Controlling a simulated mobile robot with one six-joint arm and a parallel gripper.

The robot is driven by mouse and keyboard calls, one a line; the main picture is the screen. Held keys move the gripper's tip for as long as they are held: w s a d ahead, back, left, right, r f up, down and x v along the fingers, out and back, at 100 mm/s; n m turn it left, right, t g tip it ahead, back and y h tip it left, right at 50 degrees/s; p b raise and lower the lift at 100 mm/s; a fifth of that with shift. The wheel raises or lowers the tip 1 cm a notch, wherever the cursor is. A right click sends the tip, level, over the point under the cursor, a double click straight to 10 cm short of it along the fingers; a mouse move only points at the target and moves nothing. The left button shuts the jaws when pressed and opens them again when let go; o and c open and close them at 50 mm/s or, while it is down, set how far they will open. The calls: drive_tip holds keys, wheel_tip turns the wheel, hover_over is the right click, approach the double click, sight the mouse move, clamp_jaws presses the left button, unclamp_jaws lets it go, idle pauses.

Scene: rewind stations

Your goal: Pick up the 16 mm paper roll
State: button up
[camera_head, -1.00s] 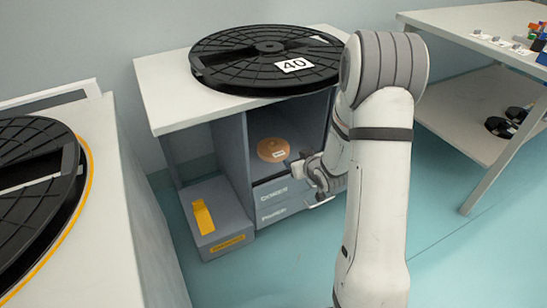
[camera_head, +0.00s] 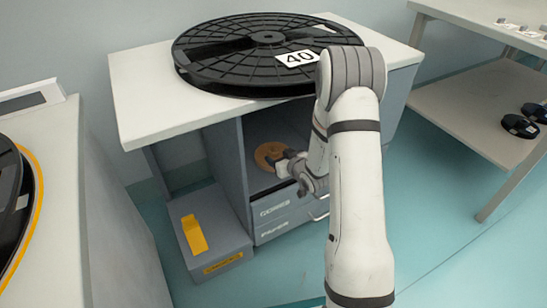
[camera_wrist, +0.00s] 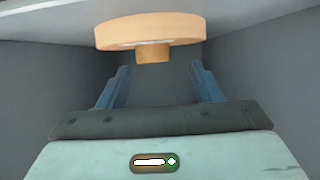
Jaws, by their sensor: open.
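A tan-orange roll (camera_head: 264,152) lies in the open cubby under the worktop, its right part hidden behind my gripper. I cannot read any size on it. In the wrist view the roll (camera_wrist: 150,30) is a flat disc with a narrower hub (camera_wrist: 153,54) sticking out towards me. My gripper (camera_head: 284,162) is at the cubby's mouth, in front of the roll. In the wrist view my gripper (camera_wrist: 160,76) is open, with its two blue fingers apart and nothing between them. The hub is roughly centred beyond the fingertips.
The cubby walls (camera_wrist: 255,70) stand close on both sides. A large black reel marked 40 (camera_head: 262,60) lies on the worktop (camera_head: 150,105) above. Drawers (camera_head: 275,212) are below, and a grey box with yellow tape (camera_head: 212,240) stands at left. A shelf table (camera_head: 470,110) is at right.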

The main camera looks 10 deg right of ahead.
sight(271, 149)
drive_tip(key=b+x, duration=0.1)
drive_tip(key=x, duration=0.1)
drive_tip(key=b+x, duration=0.1)
drive_tip(key=x, duration=0.1)
drive_tip(key=shift+w+d, duration=0.1)
drive_tip(key=shift+w, duration=0.3)
drive_tip(key=c, duration=1.1)
